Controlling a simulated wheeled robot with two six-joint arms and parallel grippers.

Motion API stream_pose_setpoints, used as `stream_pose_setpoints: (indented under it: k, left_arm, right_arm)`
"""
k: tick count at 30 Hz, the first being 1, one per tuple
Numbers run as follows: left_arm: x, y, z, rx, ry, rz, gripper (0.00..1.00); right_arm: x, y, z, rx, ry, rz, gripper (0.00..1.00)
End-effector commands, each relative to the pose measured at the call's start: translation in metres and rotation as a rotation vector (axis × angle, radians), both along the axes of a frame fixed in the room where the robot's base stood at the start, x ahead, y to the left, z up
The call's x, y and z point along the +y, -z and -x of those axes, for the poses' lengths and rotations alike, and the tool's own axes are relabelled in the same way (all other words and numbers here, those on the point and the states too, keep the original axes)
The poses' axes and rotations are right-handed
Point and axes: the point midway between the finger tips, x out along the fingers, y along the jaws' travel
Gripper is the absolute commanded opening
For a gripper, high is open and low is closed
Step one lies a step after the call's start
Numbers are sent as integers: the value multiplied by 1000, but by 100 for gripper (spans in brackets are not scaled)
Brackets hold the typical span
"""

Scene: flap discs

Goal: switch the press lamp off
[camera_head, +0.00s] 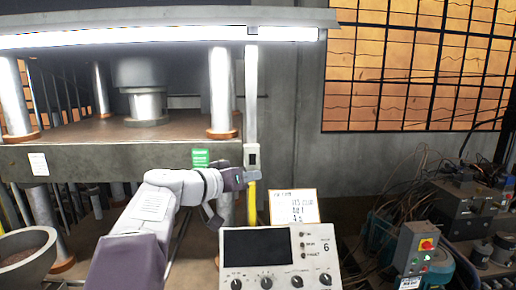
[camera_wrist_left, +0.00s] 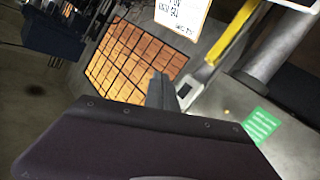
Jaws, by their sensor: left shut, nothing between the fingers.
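The press lamp (camera_head: 150,38) is a long white tube under the top edge of the press, and it is lit. A pale strip runs down from it to a small light-grey switch box (camera_head: 252,155) with a dark face. The switch box also shows in the left wrist view (camera_wrist_left: 186,92), beside the fingertips. My left gripper (camera_head: 246,176) is shut and empty, just below and left of the switch box. In the left wrist view its fingers (camera_wrist_left: 160,90) partly overlap the box's edge; I cannot tell whether they touch it. My right gripper is in neither view.
The press bed (camera_head: 110,160) with a green label (camera_head: 200,158) lies behind my left arm. A control panel (camera_head: 280,260) and a white sign (camera_head: 295,206) stand below right. A bowl (camera_head: 25,255) is at left; cabled machines (camera_head: 440,225) fill the right.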

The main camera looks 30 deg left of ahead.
Motion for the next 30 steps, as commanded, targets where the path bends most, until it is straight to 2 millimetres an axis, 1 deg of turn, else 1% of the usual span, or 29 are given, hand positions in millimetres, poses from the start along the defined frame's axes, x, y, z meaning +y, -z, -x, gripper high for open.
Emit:
stream_pose_setpoints:
  k: [9, 13, 24, 25, 26, 30]
  left_arm:
    - [1, 1, 0, 2, -2, 0, 0]
    - [5, -2, -6, 3, -1, 1, 0]
    - [31, -12, -50, 4, -2, 2, 0]
    - [34, -11, -54, 5, -2, 3, 0]
    - [36, -9, -57, 3, -2, 1, 0]
    - [43, -9, -68, 3, -1, 0, 0]
  right_arm:
    - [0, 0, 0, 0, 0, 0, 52]
    - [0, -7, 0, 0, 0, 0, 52]
    - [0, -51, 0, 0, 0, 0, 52]
    - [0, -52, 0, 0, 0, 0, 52]
    - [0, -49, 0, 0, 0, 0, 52]
    - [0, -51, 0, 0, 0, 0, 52]
